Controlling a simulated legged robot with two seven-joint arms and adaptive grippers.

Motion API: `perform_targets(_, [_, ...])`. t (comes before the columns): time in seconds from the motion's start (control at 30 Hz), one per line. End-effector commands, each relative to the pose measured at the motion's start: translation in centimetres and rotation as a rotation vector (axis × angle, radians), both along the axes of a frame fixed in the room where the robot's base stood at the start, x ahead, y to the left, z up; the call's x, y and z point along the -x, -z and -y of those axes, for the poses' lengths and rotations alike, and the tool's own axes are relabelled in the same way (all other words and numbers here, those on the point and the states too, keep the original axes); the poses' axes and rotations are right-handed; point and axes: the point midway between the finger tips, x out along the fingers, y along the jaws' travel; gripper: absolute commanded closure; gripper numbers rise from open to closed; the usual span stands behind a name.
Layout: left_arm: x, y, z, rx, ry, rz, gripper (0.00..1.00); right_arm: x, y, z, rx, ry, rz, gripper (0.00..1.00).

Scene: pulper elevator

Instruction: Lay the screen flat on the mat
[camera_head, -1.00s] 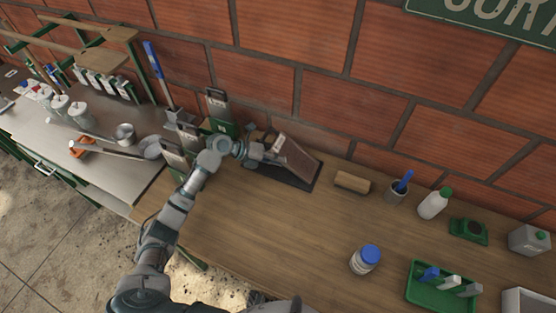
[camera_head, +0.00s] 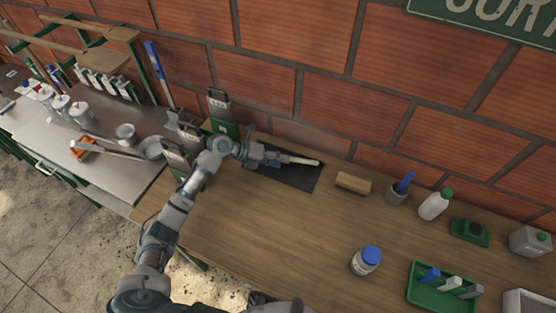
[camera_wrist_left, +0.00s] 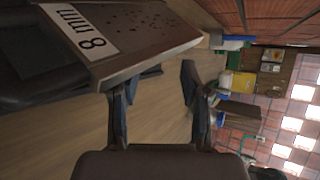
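The screen (camera_head: 304,161) shows in the head view as a thin pale strip, seen nearly edge-on above the dark mat (camera_head: 296,182). In the left wrist view the screen (camera_wrist_left: 150,30) fills the upper left, with a white "8 mm" label on its frame. My left gripper (camera_head: 277,158) is at the screen's left end, over the mat. In the wrist view its fingers (camera_wrist_left: 155,90) are spread, with bare table showing between them. The frame covers one fingertip; I cannot tell whether they touch. My right gripper is not in view.
Upright grey-and-green holders (camera_head: 218,108) stand left of the mat by the wall. A wooden block (camera_head: 353,183) and a cup with a blue-handled tool (camera_head: 397,193) stand to the right. The table in front of the mat is clear.

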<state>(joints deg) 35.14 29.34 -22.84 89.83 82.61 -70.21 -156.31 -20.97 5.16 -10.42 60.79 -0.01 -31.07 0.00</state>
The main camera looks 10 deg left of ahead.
Motion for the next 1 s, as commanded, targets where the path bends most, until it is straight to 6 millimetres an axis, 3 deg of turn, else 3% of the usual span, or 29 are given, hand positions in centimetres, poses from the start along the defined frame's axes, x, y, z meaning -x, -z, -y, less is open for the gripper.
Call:
perform_targets(0.47, [0.0, -0.3, 0.0, 0.001, -0.001, 0.002, 0.55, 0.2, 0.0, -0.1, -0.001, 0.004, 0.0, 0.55])
perform_targets(1.0, [0.0, -5.0, 0.0, 0.0, 0.0, 0.004, 0.55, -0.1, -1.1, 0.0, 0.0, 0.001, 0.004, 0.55])
